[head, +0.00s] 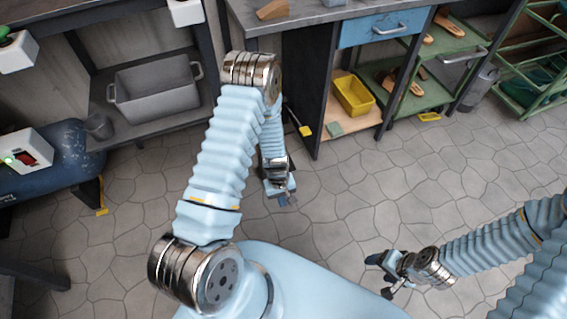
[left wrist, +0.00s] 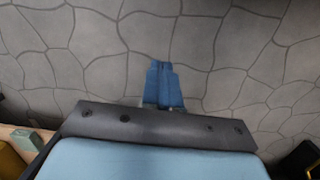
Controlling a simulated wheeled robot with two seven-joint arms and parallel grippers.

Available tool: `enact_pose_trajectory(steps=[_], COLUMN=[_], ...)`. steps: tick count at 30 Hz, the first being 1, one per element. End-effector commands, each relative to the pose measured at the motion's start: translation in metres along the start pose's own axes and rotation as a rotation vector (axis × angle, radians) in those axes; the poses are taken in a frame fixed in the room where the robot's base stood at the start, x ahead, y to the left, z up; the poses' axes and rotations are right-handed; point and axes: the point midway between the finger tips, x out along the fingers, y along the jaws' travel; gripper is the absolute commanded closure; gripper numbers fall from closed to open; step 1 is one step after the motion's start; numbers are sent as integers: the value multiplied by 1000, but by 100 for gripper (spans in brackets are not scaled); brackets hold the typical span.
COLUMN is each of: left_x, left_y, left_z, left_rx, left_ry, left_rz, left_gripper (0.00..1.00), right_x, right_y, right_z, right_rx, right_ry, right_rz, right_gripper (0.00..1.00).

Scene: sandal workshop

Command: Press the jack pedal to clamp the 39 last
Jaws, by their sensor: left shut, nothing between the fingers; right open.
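My left gripper (head: 283,201) hangs low over the stone floor in front of the bench, pointing down. In the left wrist view its blue fingers (left wrist: 163,86) are together with nothing between them, over bare floor. My right gripper (head: 379,276) is open and empty above the floor at the lower right. I cannot make out the 39 last in either view. No part is clearly recognisable as the jack pedal; a small yellow piece (head: 305,131) shows at the foot of the bench's dark side panel, above and right of my left gripper.
A workbench (head: 318,14) with a blue drawer (head: 380,28) stands at the top. A grey tub (head: 156,92) sits on a left shelf; a blue tank (head: 62,160) is far left. Middle floor is clear.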

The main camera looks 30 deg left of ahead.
Motion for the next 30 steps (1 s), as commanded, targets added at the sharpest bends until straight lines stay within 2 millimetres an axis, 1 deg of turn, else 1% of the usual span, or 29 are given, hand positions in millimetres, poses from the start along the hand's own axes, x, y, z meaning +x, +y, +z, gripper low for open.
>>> enact_pose_trajectory(steps=[1, 6, 25, 26, 28, 29, 30], left_x=[-1, -2, -2, -3, -4, -6, -9], left_y=[0, 1, 2, 2, 3, 5, 7], left_z=[4, 13, 15, 18, 36, 49, 69], left_rx=[13, 45, 54, 62, 124, 167, 240], left_ry=[-2, -4, -4, -4, -11, -15, -19], left_rz=[3, 10, 13, 15, 32, 46, 71], left_gripper=[100, 100, 100, 100, 100, 100, 100], right_x=[-1, -2, -2, -2, -1, -1, 0], right_y=[0, -1, -1, -1, -3, -4, -6], right_z=[0, 0, 0, 0, 1, 2, 4], right_rx=[0, 0, 0, 0, -3, -5, -8], right_ry=[0, 0, 0, 0, -4, -6, -10], right_rz=[0, 0, 0, 0, -3, -5, -8], right_gripper=[32, 32, 32, 32, 32, 32, 32])
